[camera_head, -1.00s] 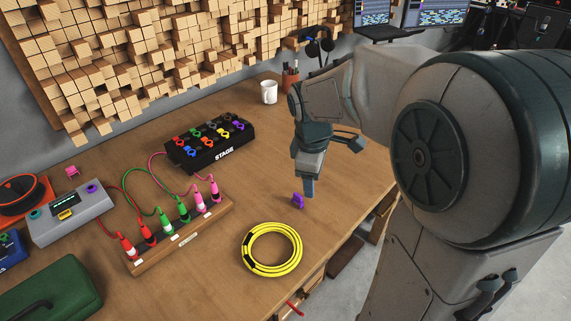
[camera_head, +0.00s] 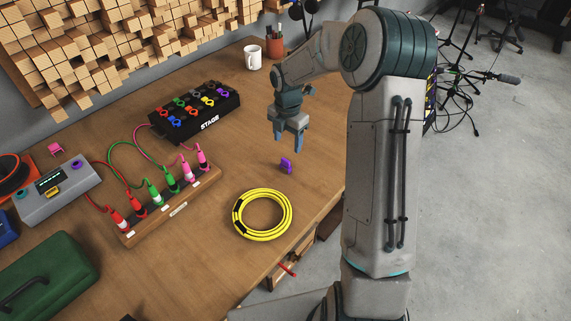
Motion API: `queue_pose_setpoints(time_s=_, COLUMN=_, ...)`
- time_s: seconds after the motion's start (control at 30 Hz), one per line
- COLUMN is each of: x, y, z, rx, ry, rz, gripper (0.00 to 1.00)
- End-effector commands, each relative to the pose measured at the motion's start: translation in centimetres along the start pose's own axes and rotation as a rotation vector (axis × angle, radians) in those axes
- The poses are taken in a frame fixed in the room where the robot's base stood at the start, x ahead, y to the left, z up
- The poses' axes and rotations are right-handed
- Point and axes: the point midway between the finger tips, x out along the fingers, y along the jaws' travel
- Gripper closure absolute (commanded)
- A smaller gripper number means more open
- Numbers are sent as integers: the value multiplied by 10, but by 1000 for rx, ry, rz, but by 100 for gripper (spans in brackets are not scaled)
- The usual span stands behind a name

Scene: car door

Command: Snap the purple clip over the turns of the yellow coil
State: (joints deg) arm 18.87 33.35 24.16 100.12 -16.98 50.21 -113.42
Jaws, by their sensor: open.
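The purple clip (camera_head: 286,165) stands on the wooden table, near its right edge. The yellow coil (camera_head: 262,214) lies flat on the table in front of the clip, with dark bands on its left side and the clip apart from it. My gripper (camera_head: 288,147) is open and empty, pointing down just behind and above the clip. Its two fingers are spread, and it does not appear to touch the clip.
A wooden rack (camera_head: 172,204) with several coloured plugs and cables is left of the coil. Behind it is the black stage box (camera_head: 195,113). A white mug (camera_head: 252,57) stands at the back. A green case (camera_head: 45,280) is at front left. The table's right edge is close to the coil.

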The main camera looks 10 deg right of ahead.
Motion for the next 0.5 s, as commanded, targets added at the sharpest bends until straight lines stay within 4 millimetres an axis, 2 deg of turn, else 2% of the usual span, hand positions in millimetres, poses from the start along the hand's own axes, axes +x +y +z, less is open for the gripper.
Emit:
queue_pose_setpoints(time_s=0.03, x=12, y=-1, z=-1, rx=0, ry=3, rz=-4, gripper=40)
queue_pose_setpoints(time_s=0.2, x=36, y=0, z=-1, rx=0, ry=1, rz=-2, gripper=40)
queue_pose_setpoints(time_s=0.37, x=46, y=0, z=-1, rx=1, ry=0, rz=0, gripper=40)
queue_pose_setpoints(time_s=0.5, x=62, y=-1, z=-7, rx=1, ry=1, rz=-3, gripper=40)
